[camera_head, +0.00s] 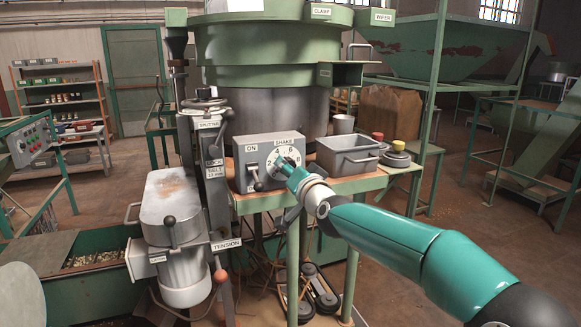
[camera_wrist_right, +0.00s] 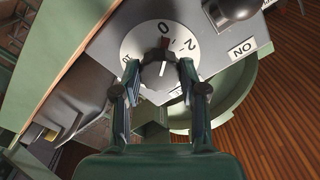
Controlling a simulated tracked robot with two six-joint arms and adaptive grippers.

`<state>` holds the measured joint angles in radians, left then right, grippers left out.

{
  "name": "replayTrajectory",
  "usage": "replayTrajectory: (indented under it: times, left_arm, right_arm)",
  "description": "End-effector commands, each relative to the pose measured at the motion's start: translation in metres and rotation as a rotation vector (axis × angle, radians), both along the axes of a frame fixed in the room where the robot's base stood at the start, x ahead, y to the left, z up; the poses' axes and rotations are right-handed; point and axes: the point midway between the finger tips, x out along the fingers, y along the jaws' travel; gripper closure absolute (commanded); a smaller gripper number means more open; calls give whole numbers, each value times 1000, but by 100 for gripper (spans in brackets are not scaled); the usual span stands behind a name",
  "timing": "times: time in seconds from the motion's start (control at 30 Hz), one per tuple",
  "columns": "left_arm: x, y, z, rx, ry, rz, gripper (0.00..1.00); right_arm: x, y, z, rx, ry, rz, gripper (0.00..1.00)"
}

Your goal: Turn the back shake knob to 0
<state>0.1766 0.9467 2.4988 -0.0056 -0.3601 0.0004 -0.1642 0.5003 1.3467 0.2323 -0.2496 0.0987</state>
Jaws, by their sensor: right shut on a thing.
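The grey shake box (camera_head: 252,152) stands on the green bench and carries a SHAKE label, an ON label and a lever (camera_head: 254,177). Its round white dial (camera_head: 275,158) faces me, with numbers around it. My right gripper (camera_head: 286,168) reaches the dial from the lower right and covers the knob in the head view. In the right wrist view, the gripper (camera_wrist_right: 160,70) has one finger on each side of the dark knob (camera_wrist_right: 153,80) and is shut on it. The knob's white line points up toward a red mark and the 0 on the dial (camera_wrist_right: 135,45). My left gripper is out of view.
Left of the box are a labelled post (camera_head: 213,160) and a grey motor housing (camera_head: 172,208). A large green sifter (camera_head: 262,50) rises behind.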

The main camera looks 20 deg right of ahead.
Motion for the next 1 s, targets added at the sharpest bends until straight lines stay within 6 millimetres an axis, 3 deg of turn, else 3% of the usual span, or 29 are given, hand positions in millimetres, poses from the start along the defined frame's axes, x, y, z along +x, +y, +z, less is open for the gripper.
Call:
replayTrajectory:
  times: [0.03, 0.3, 0.83, 0.87, 1.0]
  left_arm:
    - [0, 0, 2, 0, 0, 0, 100]
    - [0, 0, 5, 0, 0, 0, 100]
    - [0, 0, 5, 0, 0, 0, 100]
    - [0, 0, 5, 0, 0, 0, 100]
    - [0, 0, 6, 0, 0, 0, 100]
  right_arm:
    - [1, 4, -9, -32, 17, 9, 93]
    - [1, 3, -11, -139, 6, 9, 93]
    - [1, 2, -12, -165, 3, 9, 93]
    - [1, 2, -12, -164, 3, 9, 55]
    - [1, 1, -9, -164, -2, 6, 33]
